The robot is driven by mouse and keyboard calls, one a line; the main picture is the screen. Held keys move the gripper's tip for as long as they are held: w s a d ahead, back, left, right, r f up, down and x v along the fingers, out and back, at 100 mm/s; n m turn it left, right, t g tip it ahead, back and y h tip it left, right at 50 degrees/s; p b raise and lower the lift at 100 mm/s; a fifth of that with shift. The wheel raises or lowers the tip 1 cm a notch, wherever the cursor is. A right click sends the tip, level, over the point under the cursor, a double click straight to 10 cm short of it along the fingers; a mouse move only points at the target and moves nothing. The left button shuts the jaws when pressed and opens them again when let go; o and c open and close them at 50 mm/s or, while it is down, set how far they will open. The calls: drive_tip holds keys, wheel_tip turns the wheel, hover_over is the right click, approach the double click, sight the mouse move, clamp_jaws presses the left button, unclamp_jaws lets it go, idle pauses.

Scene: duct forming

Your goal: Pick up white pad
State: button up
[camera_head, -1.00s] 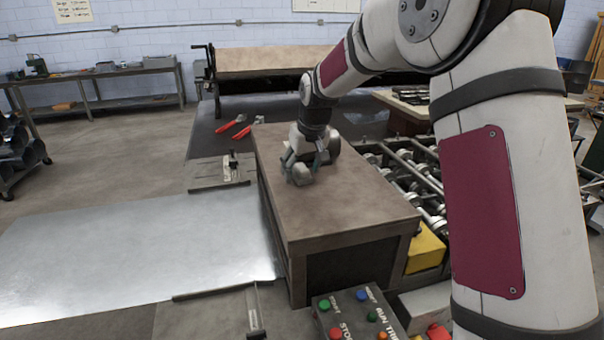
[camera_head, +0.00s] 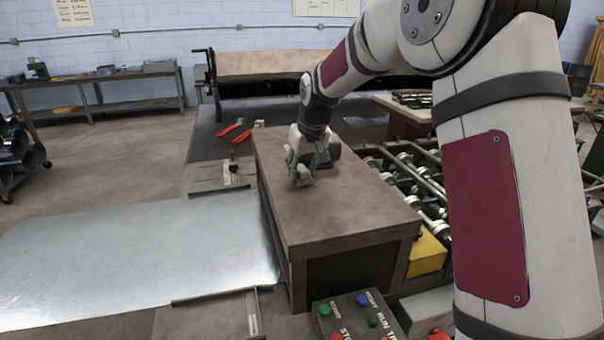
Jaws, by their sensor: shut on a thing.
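My gripper (camera_head: 301,179) points down at the top of the brown box-like housing (camera_head: 330,215), near its far half. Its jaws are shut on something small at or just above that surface. The held thing is hidden by the fingers and too small to make out, so I cannot tell whether it is the white pad. No separate white pad shows elsewhere on the brown top.
A shiny metal sheet (camera_head: 130,258) lies left of the housing. Red-handled tools (camera_head: 234,131) lie behind it. Rollers (camera_head: 415,180) and a yellow block (camera_head: 427,252) are at the right. A button panel (camera_head: 360,316) stands in front. The brown top's near half is clear.

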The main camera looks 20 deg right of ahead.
wheel_tip(320, 180, up, 2)
drive_tip(key=shift+w+r+b, duration=0.15)
drive_tip(key=shift+r+b, duration=0.05)
drive_tip(key=shift+b, duration=0.2)
drive_tip(key=w+a+r+b, duration=0.1)
drive_tip(key=w+a+b, duration=0.3)
drive_tip(key=a, duration=1)
drive_tip(key=w, duration=0.3)
drive_tip(key=shift+w+r+b, duration=0.35)
